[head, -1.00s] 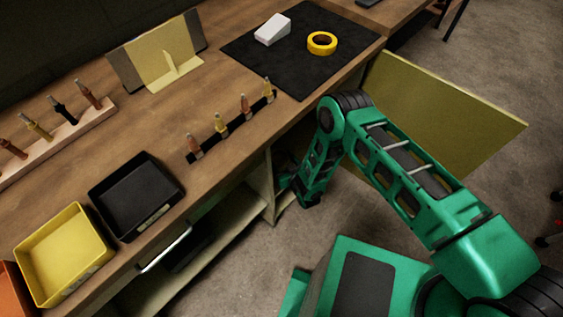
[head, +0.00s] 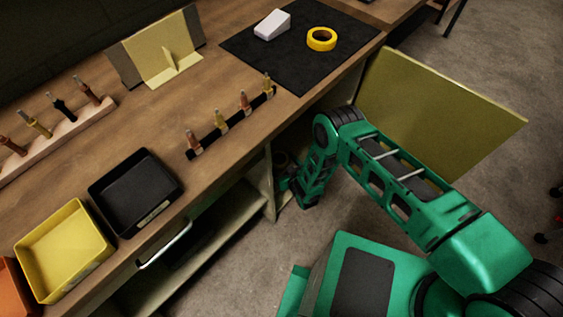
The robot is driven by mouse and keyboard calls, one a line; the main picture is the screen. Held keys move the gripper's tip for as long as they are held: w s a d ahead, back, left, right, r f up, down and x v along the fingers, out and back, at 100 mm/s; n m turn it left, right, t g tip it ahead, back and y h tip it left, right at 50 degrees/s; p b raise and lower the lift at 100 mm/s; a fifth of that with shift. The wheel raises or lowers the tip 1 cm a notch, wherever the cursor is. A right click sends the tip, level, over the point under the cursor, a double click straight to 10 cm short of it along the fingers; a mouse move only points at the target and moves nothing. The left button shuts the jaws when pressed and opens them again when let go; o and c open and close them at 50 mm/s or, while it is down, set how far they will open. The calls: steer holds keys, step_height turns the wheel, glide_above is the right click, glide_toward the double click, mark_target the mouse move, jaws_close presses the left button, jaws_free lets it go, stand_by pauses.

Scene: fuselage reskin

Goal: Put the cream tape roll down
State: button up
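I cannot make out a cream tape roll in the head view. The one roll that shows clearly is a bright yellow tape roll (head: 321,39), lying flat on the black mat (head: 285,68) on the bench. My arm bends down beside the bench front. Its end, with my gripper (head: 284,178), is low at the opening under the bench top, by the cabinet's upright panel. The fingers are too dark and hidden to tell whether they are open or hold anything.
A white wedge block (head: 272,25) is on the mat. Black (head: 137,225) and yellow (head: 63,286) trays stand on the bench at left, near a rack of small tools (head: 232,124). A cabinet door (head: 440,112) hangs open beside my arm. The lower shelf (head: 210,245) looks partly clear.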

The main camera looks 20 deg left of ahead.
steer(key=shift+r, duration=0.15)
steer(key=v, duration=1.2)
stand_by(0.4)
